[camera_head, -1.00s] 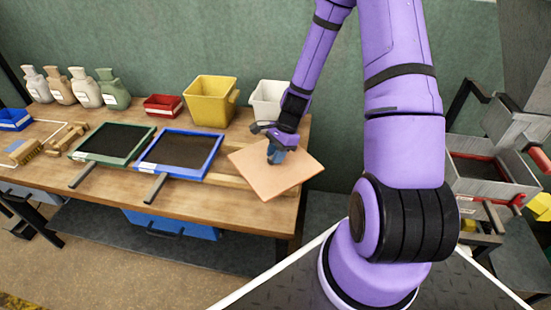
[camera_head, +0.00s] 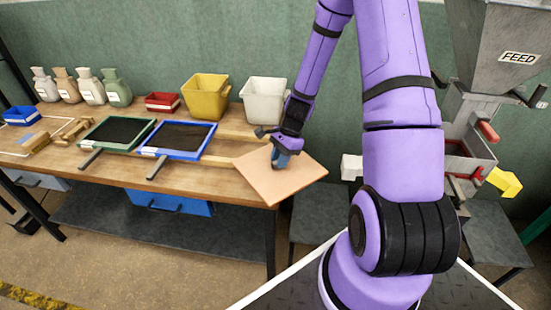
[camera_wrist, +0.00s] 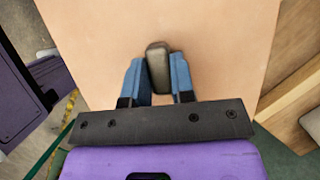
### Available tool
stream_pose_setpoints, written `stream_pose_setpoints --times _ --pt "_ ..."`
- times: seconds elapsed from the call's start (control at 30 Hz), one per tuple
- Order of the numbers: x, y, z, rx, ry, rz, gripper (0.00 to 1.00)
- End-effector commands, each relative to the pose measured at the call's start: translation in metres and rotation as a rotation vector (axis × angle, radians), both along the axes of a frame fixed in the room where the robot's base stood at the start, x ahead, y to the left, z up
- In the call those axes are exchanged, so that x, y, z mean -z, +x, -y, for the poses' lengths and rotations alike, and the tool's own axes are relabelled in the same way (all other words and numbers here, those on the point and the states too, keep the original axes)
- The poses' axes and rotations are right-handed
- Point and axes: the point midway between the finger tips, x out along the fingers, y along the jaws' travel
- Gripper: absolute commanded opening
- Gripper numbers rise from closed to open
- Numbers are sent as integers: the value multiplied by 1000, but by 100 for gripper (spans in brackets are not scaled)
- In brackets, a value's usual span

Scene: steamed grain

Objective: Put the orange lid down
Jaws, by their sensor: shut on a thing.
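The orange lid (camera_head: 300,182) is a flat, pale orange square panel at the right end of the workbench. Part of it reaches past the bench's front edge. My gripper (camera_head: 281,158) is above the middle of the lid. In the wrist view, the two blue fingers of my gripper (camera_wrist: 159,78) are shut on the dark handle (camera_wrist: 158,62) of the lid (camera_wrist: 215,40). I cannot tell whether the lid touches the bench or hangs just above it.
A blue-framed tray (camera_head: 150,152) and a green-framed tray (camera_head: 92,140) lie left of the lid on the wooden bench (camera_head: 225,180). A white bin (camera_head: 264,92) and a yellow bin (camera_head: 206,92) stand behind. A grey feed machine (camera_head: 480,120) stands at right.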

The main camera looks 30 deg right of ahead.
Motion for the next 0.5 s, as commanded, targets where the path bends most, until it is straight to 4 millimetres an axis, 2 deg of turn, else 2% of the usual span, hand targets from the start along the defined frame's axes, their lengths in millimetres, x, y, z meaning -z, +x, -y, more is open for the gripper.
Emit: stream_pose_setpoints --times 0.33,0.5 --pt "-1 3 -1 -29 1 1 0" --pt "1 17 -16 -213 -1 3 0"
